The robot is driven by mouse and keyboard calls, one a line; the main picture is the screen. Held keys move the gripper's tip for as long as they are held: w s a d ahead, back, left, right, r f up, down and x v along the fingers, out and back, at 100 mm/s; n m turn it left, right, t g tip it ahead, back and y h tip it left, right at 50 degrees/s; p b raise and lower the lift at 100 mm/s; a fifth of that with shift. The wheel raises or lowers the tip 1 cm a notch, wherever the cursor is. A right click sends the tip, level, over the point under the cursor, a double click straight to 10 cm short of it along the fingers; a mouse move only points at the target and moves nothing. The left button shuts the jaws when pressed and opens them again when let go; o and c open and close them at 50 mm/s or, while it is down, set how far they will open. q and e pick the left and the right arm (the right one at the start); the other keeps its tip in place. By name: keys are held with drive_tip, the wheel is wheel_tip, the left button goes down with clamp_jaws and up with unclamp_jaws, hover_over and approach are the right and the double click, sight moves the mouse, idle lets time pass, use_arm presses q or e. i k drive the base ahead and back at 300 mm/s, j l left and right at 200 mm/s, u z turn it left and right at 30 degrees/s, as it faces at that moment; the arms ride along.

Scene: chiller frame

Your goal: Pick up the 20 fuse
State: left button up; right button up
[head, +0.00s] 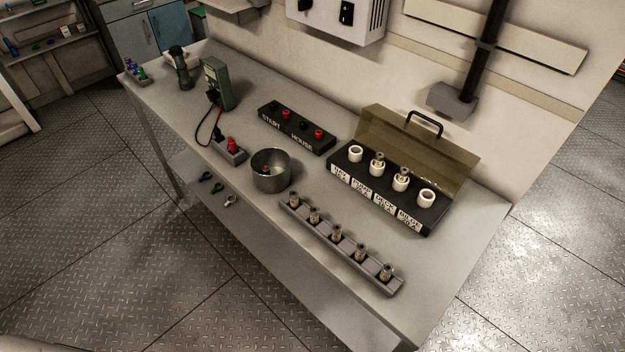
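Neither of my grippers is in view.
A black START/HOUSE block (297,130), a green meter (216,84) with leads and a grey block with red parts (230,149) stand farther left. The table's right front corner is clear.

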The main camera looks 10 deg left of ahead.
sight(337, 229)
drive_tip(key=z, duration=0.4)
drive_tip(key=k+j+z, duration=0.8)
drive_tip(key=k+j, duration=0.45)
drive_tip(key=k, duration=0.15)
drive_tip(key=k+j, duration=0.25)
drive_tip(key=k, duration=0.25)
drive_tip(key=j+z, duration=0.05)
